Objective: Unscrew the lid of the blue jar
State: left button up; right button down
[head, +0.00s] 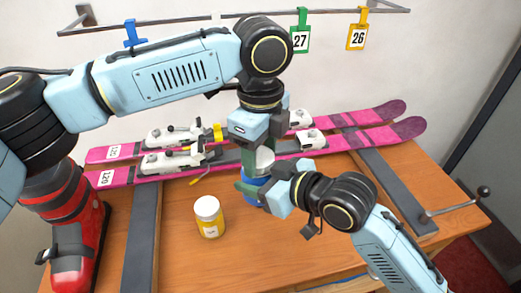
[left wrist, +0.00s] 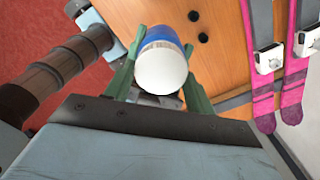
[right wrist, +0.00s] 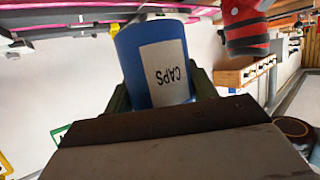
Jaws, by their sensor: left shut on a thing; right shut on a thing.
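My left gripper (head: 263,152) comes down from above and is shut on the lid, with a green finger on each side. My right gripper (head: 257,184) comes in from the right and is shut on the jar's blue body. Whether the lid has turned cannot be told.
A yellow jar with a white lid (head: 209,220) stands on the bench to the left of the blue jar. Pink skis (head: 345,139) with bindings lie behind. A red ski boot (head: 73,245) is at the left. Tags hang from a wall rail (head: 330,12).

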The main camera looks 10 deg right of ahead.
pick_arm(q)
jog(key=n, duration=0.6)
jog(key=shift+w+r+n, duration=0.15)
jog(key=shift+w+n, duration=0.25)
jog(key=o, duration=1.1)
jog(key=shift+s, duration=0.1)
jog(key=shift+s, duration=0.1)
